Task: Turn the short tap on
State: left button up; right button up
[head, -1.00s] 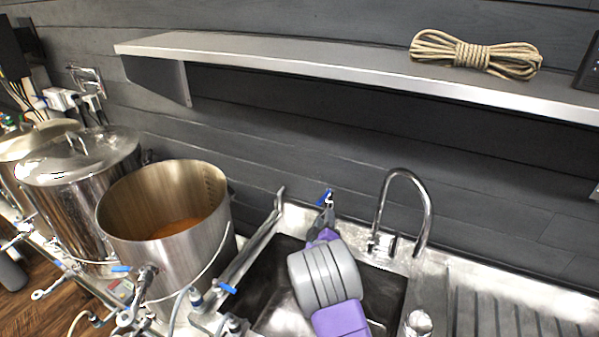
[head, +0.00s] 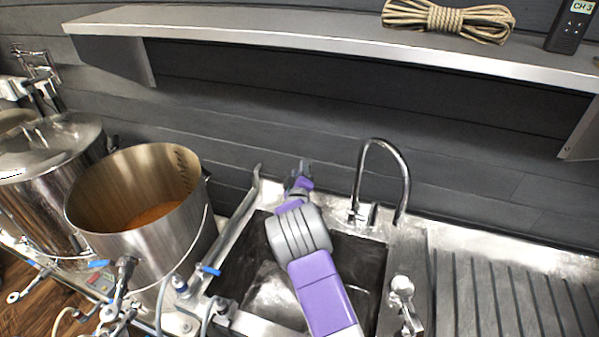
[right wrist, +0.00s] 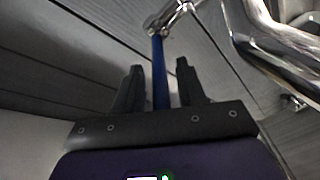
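The short tap's blue lever (right wrist: 158,48) shows in the right wrist view, joined to a chrome fitting (right wrist: 172,17) at its top end. My right gripper (head: 301,170) is at the back edge of the sink, left of the tall arched faucet (head: 404,180), and hides most of the short tap in the head view. In the right wrist view the two dark fingers of the right gripper (right wrist: 160,66) stand apart on either side of the blue lever, with a gap on each side. My left gripper is not in view.
The sink basin (head: 370,262) lies under my right arm. The arched faucet's chrome pipe is close on the right in the wrist view (right wrist: 262,45). A steel pot (head: 185,232) stands left. A shelf (head: 300,38) with rope (head: 450,20) hangs above.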

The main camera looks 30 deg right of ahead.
grip_shut()
dwell(0.5)
